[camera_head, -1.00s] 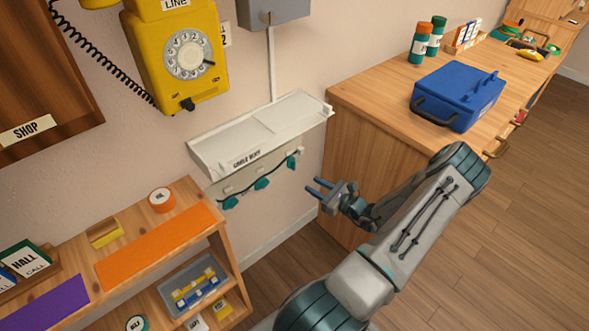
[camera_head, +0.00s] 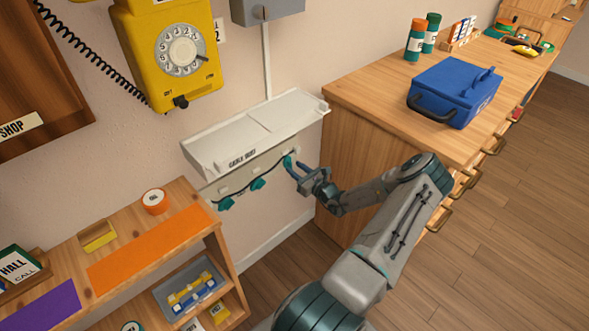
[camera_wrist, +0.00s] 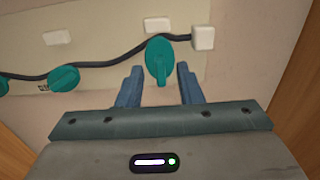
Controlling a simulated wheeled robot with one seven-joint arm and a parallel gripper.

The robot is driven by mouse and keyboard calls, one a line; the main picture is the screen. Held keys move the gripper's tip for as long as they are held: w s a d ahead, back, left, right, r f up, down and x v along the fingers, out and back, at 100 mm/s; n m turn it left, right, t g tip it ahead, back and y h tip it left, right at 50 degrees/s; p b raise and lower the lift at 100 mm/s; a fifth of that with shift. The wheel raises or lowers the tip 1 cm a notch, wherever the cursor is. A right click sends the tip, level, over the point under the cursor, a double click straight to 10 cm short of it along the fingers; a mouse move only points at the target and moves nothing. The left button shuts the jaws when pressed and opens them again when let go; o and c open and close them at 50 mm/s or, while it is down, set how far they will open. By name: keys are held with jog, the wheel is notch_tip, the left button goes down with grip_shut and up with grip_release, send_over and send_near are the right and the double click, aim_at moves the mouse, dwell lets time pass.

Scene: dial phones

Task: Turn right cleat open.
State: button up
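The right cleat (camera_head: 288,160) is a teal turning piece on the pale panel under the cable duct (camera_head: 240,148). In the wrist view the right cleat (camera_wrist: 159,58) has its narrow tail pointing down, and a black cable (camera_wrist: 110,56) passes at its upper part. My gripper (camera_head: 292,168) is at this cleat. In the wrist view my gripper (camera_wrist: 160,78) is open, with one blue finger on each side of the cleat and small gaps visible. The middle cleat (camera_head: 257,184) and left cleat (camera_head: 225,203) are turned more sideways.
A white block (camera_wrist: 203,37) sits just right of the right cleat at the cable's end. The wooden counter (camera_head: 350,90) with a blue case (camera_head: 455,92) stands to the right. A low shelf (camera_head: 190,195) is at the left, and the yellow phone (camera_head: 170,55) hangs above.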

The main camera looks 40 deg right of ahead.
jog(key=shift+w, duration=0.65)
grip_shut()
